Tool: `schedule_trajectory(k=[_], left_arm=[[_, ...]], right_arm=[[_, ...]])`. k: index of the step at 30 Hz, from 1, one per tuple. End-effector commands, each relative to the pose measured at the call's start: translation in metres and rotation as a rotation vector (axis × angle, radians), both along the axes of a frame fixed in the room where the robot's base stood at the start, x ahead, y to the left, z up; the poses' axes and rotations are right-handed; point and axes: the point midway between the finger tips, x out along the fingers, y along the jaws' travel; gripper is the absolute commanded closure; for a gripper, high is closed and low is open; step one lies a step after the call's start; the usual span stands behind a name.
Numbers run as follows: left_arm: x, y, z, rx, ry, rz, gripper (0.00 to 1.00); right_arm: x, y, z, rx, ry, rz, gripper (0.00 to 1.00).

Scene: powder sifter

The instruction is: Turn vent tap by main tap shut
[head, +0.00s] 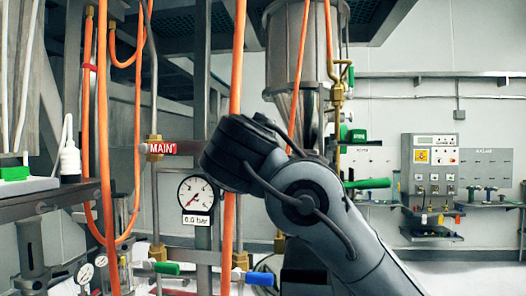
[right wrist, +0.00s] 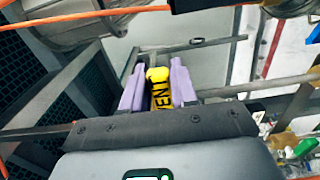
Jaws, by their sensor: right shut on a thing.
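The vent tap's yellow handle (right wrist: 160,97), lettered VENT in black, shows in the right wrist view. My right gripper (right wrist: 157,76) has its two purple fingers on either side of this handle and is shut on it. In the head view my dark right arm hides the right gripper and the vent tap. The main tap (head: 162,148) shows in the head view as a red handle lettered MAIN on a brass body, pointing sideways across its upright pipe. My left gripper is in neither view.
A round gauge (head: 195,192) with a 0.0 bar label sits below the main tap. Orange hoses (head: 103,120) hang in front of the frame. A green handle (head: 368,183) sticks out right of my arm. A control panel (head: 434,165) is on the far wall.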

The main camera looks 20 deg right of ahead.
Motion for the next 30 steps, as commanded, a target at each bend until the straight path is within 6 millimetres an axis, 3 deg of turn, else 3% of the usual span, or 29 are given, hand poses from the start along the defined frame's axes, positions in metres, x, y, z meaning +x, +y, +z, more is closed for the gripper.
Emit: schedule_trajectory(k=[4,5,9,21,30], left_arm=[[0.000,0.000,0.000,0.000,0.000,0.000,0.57],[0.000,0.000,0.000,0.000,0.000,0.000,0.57],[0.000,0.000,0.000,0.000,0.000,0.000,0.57],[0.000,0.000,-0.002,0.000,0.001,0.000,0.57],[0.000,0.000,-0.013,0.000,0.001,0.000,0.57]], right_arm=[[0.000,0.000,0.000,0.003,-0.001,0.000,1.00],[0.000,0.000,0.000,0.003,-0.001,0.000,0.71],[0.000,0.000,0.000,0.002,-0.001,0.000,0.51],[-0.005,0.003,-0.001,0.000,0.000,0.002,0.51],[-0.045,0.021,-0.002,0.001,-0.003,0.004,0.51]])
